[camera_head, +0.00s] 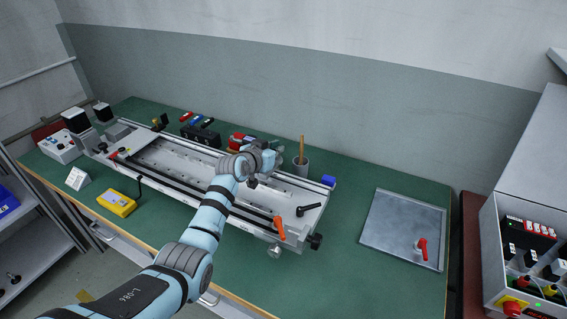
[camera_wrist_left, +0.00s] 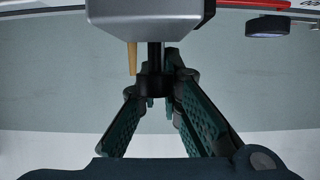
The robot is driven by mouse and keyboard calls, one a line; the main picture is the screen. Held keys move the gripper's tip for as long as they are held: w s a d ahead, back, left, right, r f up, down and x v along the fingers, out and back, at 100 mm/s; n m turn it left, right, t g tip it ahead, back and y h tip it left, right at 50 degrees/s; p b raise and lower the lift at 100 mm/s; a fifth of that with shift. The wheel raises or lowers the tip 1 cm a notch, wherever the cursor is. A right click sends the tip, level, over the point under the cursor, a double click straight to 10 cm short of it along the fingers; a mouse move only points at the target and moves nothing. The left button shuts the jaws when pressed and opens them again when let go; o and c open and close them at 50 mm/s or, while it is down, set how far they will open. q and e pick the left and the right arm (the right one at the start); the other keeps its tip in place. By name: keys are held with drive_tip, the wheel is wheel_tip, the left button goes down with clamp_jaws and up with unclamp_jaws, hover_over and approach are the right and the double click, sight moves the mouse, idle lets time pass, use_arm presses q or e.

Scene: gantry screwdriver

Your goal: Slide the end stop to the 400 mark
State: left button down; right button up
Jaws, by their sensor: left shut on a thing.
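The long grey gantry rail unit (camera_head: 180,160) lies across the bench. My left arm reaches over it from the front, and my left gripper (camera_head: 268,158) is above its right half, near the back rail. In the left wrist view, which looks upside down, a grey block (camera_wrist_left: 155,14) carries a black stem and knob (camera_wrist_left: 155,82). I take this block to be the end stop. My left gripper's fingers (camera_wrist_left: 157,95) are closed around the knob. In the head view the gripper hides the block. A red-edged strip (camera_wrist_left: 240,5) with partial digits shows beside it; the 400 mark is unreadable. My right gripper is out of view.
A cup (camera_head: 300,167) with a wooden stick stands behind the rail. An orange lever (camera_head: 279,229) and a black lever (camera_head: 309,210) sit at the rail's right end. A yellow device (camera_head: 117,203) lies in front. A metal plate (camera_head: 385,230) lies right, with free green bench around it.

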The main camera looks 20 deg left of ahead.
use_arm(q)
drive_tip(key=shift+a+f, duration=0.4)
drive_tip(key=shift+a, duration=0.35)
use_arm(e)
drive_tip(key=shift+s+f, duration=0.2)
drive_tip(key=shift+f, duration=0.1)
use_arm(q)
drive_tip(key=c, duration=1.9)
unclamp_jaws()
drive_tip(key=shift+s, duration=0.1)
drive_tip(key=shift+o, duration=0.7)
drive_tip(key=shift+s+a+r, duration=0.1)
drive_tip(key=shift+r, duration=0.25)
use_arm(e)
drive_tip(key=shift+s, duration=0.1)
use_arm(q)
drive_tip(key=shift+s, duration=0.1)
